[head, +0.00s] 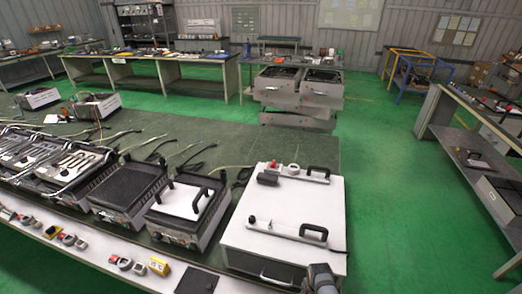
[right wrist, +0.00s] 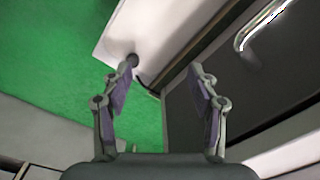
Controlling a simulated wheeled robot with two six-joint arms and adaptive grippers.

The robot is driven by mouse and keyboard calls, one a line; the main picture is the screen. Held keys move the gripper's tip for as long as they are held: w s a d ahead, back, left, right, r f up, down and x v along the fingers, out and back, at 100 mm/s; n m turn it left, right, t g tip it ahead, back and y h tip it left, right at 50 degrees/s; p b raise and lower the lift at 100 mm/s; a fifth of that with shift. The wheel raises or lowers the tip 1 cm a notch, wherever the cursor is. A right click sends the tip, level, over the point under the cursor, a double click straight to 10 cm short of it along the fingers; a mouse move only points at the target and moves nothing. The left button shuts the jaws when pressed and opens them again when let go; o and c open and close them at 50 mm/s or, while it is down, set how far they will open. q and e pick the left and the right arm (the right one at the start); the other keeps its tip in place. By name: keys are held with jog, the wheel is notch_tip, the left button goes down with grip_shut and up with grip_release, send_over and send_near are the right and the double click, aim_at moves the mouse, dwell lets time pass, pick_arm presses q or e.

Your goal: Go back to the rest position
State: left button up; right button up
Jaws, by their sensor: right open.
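My right gripper (right wrist: 162,80) is open in the right wrist view, with nothing between its two fingers. Beyond the fingers are a white panel edge, a dark front with a metal handle (right wrist: 262,22), and green floor. In the head view, a grey part of my right arm (head: 320,279) shows at the bottom edge, in front of the white box's right front corner. My left gripper is not in view.
A large white box (head: 285,212) with black handles stands on the table's right end. Left of it are a unit with a white plate (head: 186,200), a black grill (head: 130,186) and heating elements (head: 72,162). Green floor (head: 400,215) is clear on the right, before a side bench (head: 470,150).

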jog(key=s+d+f+n+b, duration=0.1)
jog(key=s+f, duration=0.2)
jog(key=f, duration=0.1)
jog(key=s+d+f+n+b, duration=0.1)
jog(key=s+f+n, duration=0.1)
jog(key=f, duration=0.3)
jog(key=s+f+n+b, duration=0.1)
jog(key=s+f, duration=0.3)
jog(key=shift+s+d+f, duration=0.2)
jog(key=shift+d, duration=0.2)
jog(key=s+d+f+n+b, duration=0.1)
jog(key=s+d+f+n, duration=0.1)
jog(key=s, duration=0.5)
jog(key=s+d+f+n+b, duration=0.2)
jog(key=s+d+f+n, duration=0.1)
jog(key=s+f, duration=0.4)
jog(key=s+d+f+n+b, duration=0.1)
jog(key=s+d+f+n, duration=0.1)
jog(key=s+f+n, duration=0.3)
jog(key=s, duration=0.4)
jog(key=shift+s+d+t+h+b, duration=0.25)
jog(key=shift+t+h+b, duration=0.05)
jog(key=shift+t, duration=0.1)
